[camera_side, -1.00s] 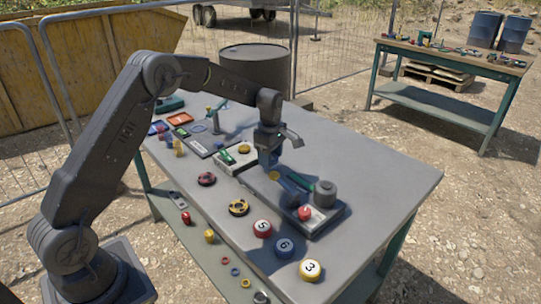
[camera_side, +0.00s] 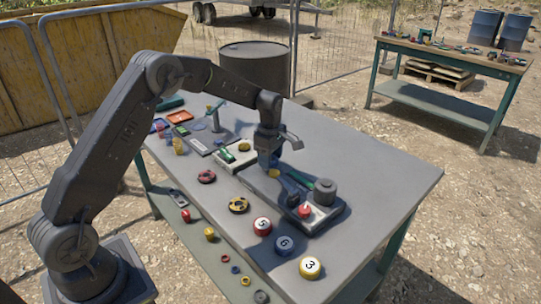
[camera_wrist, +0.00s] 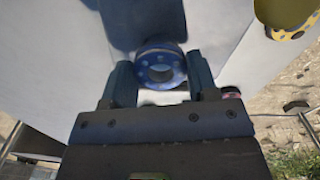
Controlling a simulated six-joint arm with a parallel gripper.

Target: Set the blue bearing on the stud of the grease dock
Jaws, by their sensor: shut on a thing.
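My gripper (camera_wrist: 160,80) is shut on the blue bearing (camera_wrist: 160,66), a ring with small dots around its rim; it sits between the fingertips in the wrist view. In the side view my gripper (camera_side: 270,166) is low over the left end of a grey base plate, which looks like the grease dock (camera_side: 322,222). The bearing cannot be made out there. The plate carries a grey cylinder (camera_side: 323,191), a red knob (camera_side: 305,210) and a green bar. The stud is not clearly visible in either view, and I cannot tell whether the bearing touches anything.
A yellow-and-black ring (camera_side: 239,205) and a dark red ring (camera_side: 206,177) lie left of the plate. Numbered pucks in red (camera_side: 262,226), blue (camera_side: 284,245) and yellow (camera_side: 310,267) lie along the near edge. The table's right side is clear.

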